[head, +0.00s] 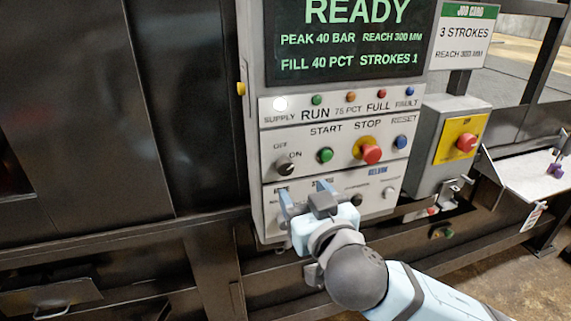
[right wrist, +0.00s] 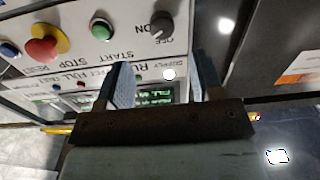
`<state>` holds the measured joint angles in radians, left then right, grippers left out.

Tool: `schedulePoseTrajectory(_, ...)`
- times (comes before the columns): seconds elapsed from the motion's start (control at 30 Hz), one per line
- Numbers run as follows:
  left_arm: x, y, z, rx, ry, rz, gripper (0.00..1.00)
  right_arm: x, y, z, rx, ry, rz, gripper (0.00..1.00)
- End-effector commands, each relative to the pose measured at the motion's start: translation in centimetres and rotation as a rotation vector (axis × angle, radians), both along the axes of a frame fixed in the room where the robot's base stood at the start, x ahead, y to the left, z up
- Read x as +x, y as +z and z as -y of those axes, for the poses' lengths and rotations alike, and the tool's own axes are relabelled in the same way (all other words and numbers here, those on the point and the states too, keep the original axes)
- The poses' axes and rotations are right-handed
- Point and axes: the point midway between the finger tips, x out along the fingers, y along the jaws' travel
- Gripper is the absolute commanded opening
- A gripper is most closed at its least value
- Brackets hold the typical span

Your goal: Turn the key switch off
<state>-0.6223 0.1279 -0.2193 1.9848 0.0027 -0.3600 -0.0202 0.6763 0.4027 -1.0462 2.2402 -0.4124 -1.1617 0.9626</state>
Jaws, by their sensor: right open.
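The key switch (head: 285,168) is a small dark round knob on the grey control panel, below the OFF and ON labels and left of the green START button. Its setting is too small to read surely. It also shows upside down in the right wrist view (right wrist: 161,27). My right gripper (head: 303,192) is open and empty, its two blue fingers pointing at the panel just below the switch. In the right wrist view the gripper (right wrist: 157,62) has the switch ahead, beyond the fingertips and apart from them. My left gripper is not in view.
The green START button (head: 325,155) and red STOP button (head: 371,154) on its yellow base sit right of the switch. A screen (head: 345,40) above reads READY. A grey box with a red button (head: 466,142) stands at right. Dark machine panels fill the left.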

Motion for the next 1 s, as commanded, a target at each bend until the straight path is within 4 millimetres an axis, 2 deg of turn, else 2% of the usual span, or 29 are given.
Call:
schedulePoseTrajectory(0.03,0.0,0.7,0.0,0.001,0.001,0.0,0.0,1.2,0.5,-0.4,-0.003,-0.001,0.002,0.61)
schedulePoseTrajectory(0.2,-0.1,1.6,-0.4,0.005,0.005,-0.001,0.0,4.5,0.4,-1.6,-0.003,-0.001,0.001,0.61)
schedulePoseTrajectory(0.4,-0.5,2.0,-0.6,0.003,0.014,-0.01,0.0,7.3,0.2,-2.6,-0.001,0.0,0.0,0.61)
schedulePoseTrajectory(0.6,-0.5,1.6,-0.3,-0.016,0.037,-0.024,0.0,8.4,0.0,-3.0,0.0,0.001,-0.001,0.61)
schedulePoseTrajectory(0.87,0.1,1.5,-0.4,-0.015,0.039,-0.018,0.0,8.4,0.0,-3.0,0.001,0.001,-0.001,0.61)
schedulePoseTrajectory(1.0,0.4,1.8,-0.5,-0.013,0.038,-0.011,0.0,8.4,0.0,-3.0,0.001,0.001,-0.001,0.29)
